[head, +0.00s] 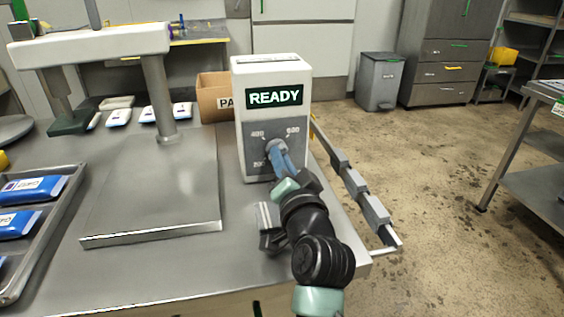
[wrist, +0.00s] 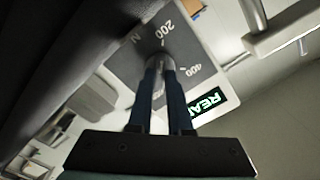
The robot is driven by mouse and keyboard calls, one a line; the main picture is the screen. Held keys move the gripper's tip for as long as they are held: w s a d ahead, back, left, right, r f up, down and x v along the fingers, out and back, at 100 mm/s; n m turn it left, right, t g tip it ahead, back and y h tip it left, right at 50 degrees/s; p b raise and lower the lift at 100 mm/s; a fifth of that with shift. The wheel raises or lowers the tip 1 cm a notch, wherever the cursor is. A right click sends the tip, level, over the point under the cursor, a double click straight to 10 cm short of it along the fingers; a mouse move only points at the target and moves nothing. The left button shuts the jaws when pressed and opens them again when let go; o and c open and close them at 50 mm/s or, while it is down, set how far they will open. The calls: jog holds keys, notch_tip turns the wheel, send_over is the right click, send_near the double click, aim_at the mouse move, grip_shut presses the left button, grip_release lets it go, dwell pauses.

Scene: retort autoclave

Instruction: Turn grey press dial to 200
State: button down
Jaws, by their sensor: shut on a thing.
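The white press control box (head: 271,75) stands on the steel table with a lit READY display (head: 274,96). Its dark dial plate (head: 257,133) carries the marks 400, 600 and a lower-left one that is hard to read. The wrist view shows the dial plate (wrist: 188,55) with 200 and 400 readable. My gripper (head: 277,150), with blue fingers, is shut on the grey press dial (wrist: 160,62) at the front of the box. The fingers cover most of the dial, and I cannot tell which mark it points to.
The press's flat steel plate (head: 150,215) and post (head: 160,100) stand left of the box. A tray (head: 52,232) with blue-and-white pouches lies at far left. A cardboard box (head: 213,95) is behind. A railing (head: 358,190) runs along the table's right side; the floor beyond is open.

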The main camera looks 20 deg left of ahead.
dwell(0.3)
jog(key=c, duration=0.8)
grip_release()
jog(key=shift+c, duration=0.2)
jog(key=v, duration=1.3)
jog(key=shift+p, duration=0.4)
